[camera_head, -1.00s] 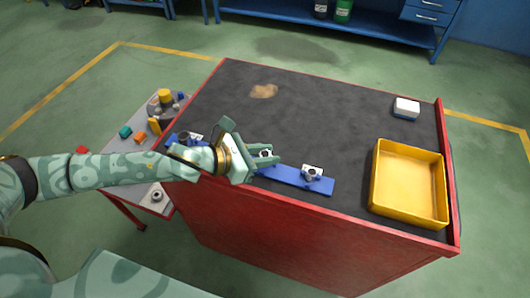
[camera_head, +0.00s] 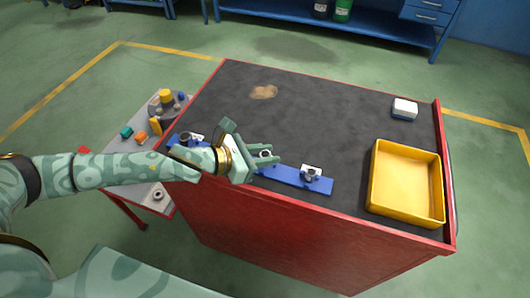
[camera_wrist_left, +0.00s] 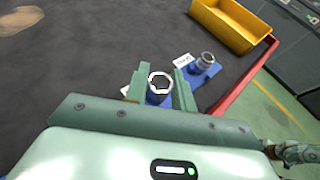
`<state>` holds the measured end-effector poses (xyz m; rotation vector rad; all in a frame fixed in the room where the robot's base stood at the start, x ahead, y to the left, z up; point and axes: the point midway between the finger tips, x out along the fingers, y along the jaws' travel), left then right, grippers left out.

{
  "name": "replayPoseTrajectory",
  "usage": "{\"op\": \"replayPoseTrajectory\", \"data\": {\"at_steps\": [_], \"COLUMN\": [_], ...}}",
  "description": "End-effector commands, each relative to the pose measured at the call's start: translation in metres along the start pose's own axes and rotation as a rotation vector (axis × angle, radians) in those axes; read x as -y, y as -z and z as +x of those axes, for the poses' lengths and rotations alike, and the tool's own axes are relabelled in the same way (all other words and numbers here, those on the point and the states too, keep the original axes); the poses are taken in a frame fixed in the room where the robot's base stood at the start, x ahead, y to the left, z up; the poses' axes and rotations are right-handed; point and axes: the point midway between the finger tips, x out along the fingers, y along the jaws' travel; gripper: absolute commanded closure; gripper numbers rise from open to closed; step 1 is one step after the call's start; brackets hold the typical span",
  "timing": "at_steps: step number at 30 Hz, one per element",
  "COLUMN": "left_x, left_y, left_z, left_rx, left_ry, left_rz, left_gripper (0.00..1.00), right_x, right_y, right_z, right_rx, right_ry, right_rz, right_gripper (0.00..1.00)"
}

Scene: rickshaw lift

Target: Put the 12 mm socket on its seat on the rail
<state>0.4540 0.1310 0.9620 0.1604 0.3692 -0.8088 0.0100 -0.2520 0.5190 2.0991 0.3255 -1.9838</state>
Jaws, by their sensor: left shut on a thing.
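The blue rail (camera_head: 285,175) lies along the near edge of the red cabinet's dark top. My left gripper (camera_head: 267,157) is over the middle of the rail, its fingers shut on a metal socket (camera_wrist_left: 160,84) that stands upright between them. A blue part shows just below this socket; I cannot tell whether it is fully down on its seat. Another socket (camera_head: 311,174) stands at the rail's right end beside a white label; it also shows in the left wrist view (camera_wrist_left: 207,60). A further socket (camera_head: 184,138) is at the left end. The size markings are too small to read. My right gripper is out of view.
A brown stain (camera_head: 264,91) marks the clear back area. A grey side table (camera_head: 143,108) with small coloured items stands at left.

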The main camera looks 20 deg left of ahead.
Motion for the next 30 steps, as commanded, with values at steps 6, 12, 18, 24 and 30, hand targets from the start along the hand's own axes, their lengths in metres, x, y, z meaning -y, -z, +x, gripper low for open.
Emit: {"op": "replayPoseTrajectory", "data": {"at_steps": [6, 12, 18, 24, 30], "left_x": [0.0002, 0.0003, 0.0007, 0.0006, 0.0005], "left_y": [0.0002, -0.0004, -0.0007, 0.0004, 0.0004], "left_z": [0.0003, 0.0, -0.0002, 0.0002, 0.0003], "left_rx": [0.0, 0.0, 0.0, 0.0, 0.0], "left_ry": [0.0, 0.001, 0.001, 0.001, 0.001], "left_rz": [0.0, 0.0, 0.0, 0.0, 0.0], "left_gripper": [0.98, 0.98, 0.98, 0.98, 0.98], "right_x": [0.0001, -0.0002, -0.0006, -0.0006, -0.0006], "right_y": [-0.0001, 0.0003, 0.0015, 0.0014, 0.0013], "right_z": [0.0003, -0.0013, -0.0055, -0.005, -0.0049], "right_rx": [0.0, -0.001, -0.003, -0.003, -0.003], "right_ry": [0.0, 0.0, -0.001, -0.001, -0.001], "right_rz": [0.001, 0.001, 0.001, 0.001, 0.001], "right_gripper": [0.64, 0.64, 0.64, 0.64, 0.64]}}
